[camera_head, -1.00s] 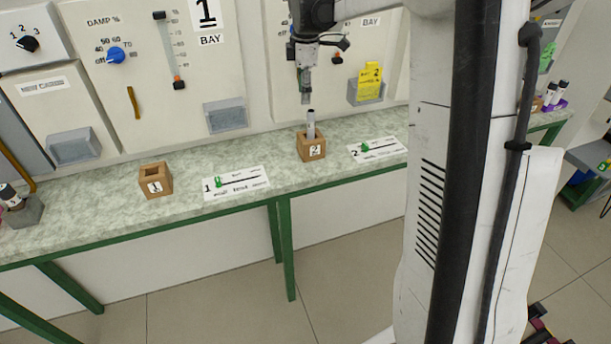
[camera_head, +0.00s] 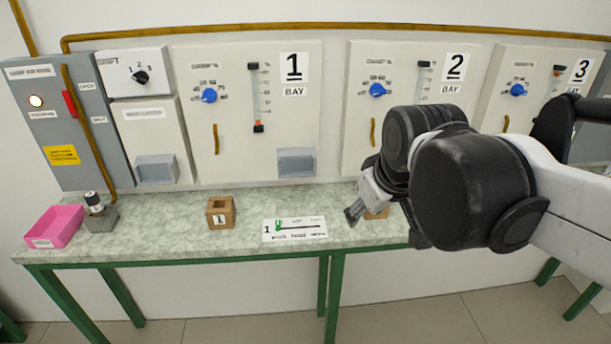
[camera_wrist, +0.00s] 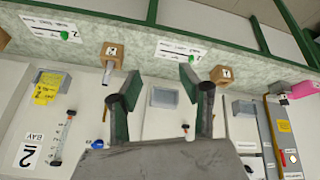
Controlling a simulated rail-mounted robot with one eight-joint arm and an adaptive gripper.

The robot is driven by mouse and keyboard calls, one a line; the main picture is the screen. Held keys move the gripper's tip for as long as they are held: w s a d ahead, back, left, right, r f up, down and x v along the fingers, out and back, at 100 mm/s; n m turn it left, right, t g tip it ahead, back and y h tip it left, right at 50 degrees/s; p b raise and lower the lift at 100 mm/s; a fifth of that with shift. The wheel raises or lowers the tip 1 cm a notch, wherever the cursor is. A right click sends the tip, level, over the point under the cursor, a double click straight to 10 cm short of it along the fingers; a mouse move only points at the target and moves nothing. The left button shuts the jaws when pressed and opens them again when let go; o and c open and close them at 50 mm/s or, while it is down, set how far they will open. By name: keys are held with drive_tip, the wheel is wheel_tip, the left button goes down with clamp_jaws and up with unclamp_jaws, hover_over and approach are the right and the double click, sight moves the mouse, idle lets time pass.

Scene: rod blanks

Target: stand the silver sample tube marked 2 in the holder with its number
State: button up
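The wooden holder marked 2 (camera_wrist: 115,50) shows in the wrist view, with the silver tube (camera_wrist: 107,74) standing in it. The tube's number is not readable. In the head view, my arm hides the tube and most of this holder (camera_head: 377,214). My gripper (camera_wrist: 160,76) is open and empty, with its two fingers well apart and clear of the tube. In the head view my gripper (camera_head: 355,213) hangs over the bench beside the holder. The wooden holder marked 1 (camera_head: 221,213) is empty on the bench to the left.
A pink tray (camera_head: 57,226) and a grey block (camera_head: 102,219) with a dark-capped white tube (camera_head: 94,202) stand at the bench's left end. A card with a green slider (camera_head: 294,229) lies between the holders. Bay panels rise behind the bench.

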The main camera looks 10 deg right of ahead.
drive_tip(key=s+a+f+m+t, duration=0.1)
drive_tip(key=s+a+f+m, duration=0.1)
drive_tip(key=s, duration=0.4)
wheel_tip(320, 180, down, 2)
drive_tip(key=shift+s+f+m, duration=0.1)
drive_tip(key=shift+s+m, duration=0.1)
drive_tip(key=shift+m, duration=0.3)
